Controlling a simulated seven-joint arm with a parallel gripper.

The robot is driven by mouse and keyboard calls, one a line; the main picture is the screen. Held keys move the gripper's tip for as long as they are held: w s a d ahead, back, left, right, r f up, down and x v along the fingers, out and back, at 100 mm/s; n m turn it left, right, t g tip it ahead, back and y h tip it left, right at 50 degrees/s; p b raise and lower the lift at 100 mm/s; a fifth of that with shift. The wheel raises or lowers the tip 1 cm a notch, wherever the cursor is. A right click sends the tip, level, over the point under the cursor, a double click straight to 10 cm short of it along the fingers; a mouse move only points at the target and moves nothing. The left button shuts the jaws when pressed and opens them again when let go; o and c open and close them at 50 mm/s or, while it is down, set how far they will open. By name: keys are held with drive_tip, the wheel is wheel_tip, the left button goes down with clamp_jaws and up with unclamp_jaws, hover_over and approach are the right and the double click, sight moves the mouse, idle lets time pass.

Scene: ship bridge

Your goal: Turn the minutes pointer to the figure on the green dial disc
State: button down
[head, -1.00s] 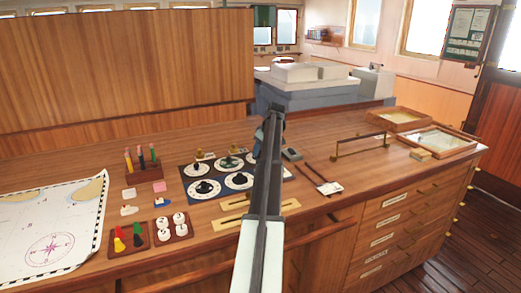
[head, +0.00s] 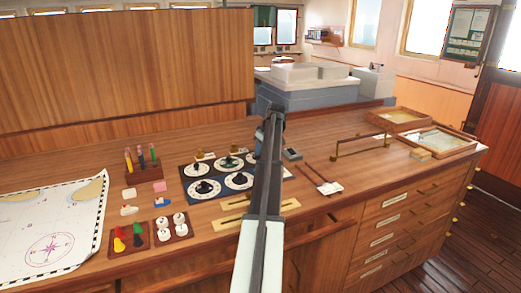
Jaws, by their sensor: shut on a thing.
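A dark blue board (head: 187,188) on the wooden desk bears several round white dials. The back middle dial (head: 219,165) has a dark green centre piece. The back left dial (head: 188,172), front left dial (head: 195,193) and front middle dial (head: 228,186) have dark centre knobs. The figures and exact pointer directions are too small to read. My arm runs up the middle of the picture and covers the right part of the board. My gripper's fingers are hidden behind the arm, so what they hold does not show.
Left of the board are a chart (head: 45,225), a pen block (head: 151,175), a tray of coloured pieces (head: 128,240) and a tray of white pieces (head: 180,231). A brass rail (head: 360,143) and framed trays (head: 398,119) stand right.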

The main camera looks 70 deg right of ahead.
drive_tip(key=shift+a, duration=0.1)
drive_tip(key=m, duration=0.1)
drive_tip(key=m+h, duration=0.1)
drive_tip(key=m, duration=0.1)
drive_tip(key=shift+w+a+m+g, duration=0.1)
drive_tip(key=shift+a+m+g, duration=0.05)
drive_tip(key=shift+m+g, duration=0.2)
drive_tip(key=shift+w+m+g+h, duration=0.1)
drive_tip(key=shift+m+g+h, duration=0.55)
drive_tip(key=shift+m, duration=1.3)
drive_tip(key=c, duration=0.9)
unclamp_jaws()
drive_tip(key=shift+r, duration=0.1)
drive_tip(key=v, duration=1.3)
drive_tip(key=shift+a+r, duration=0.25)
drive_tip(key=shift+r, duration=0.05)
